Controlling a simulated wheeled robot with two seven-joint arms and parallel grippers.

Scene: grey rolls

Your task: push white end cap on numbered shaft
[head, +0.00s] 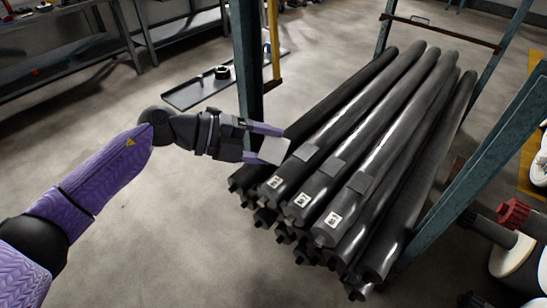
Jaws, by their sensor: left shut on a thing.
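My left gripper (265,141) comes in from the left and is shut on a small white piece, the end cap (274,151). It looks like a flat pale square from here. The cap is beside the near upper-left ends of the stacked dark grey rolls (345,135). Several rolls carry small white number labels, such as the left one (275,182), the middle one (302,199) and the right one (333,219); the digits are too small to read surely. Whether the cap touches a roll cannot be told. My right gripper is not in view.
A teal rack post (246,60) stands just behind my left gripper, and another teal frame (480,150) rises at the right. A dark tray (200,92) with a black ring lies behind. Red and white parts (513,214) are at the lower right. The floor at lower left is clear.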

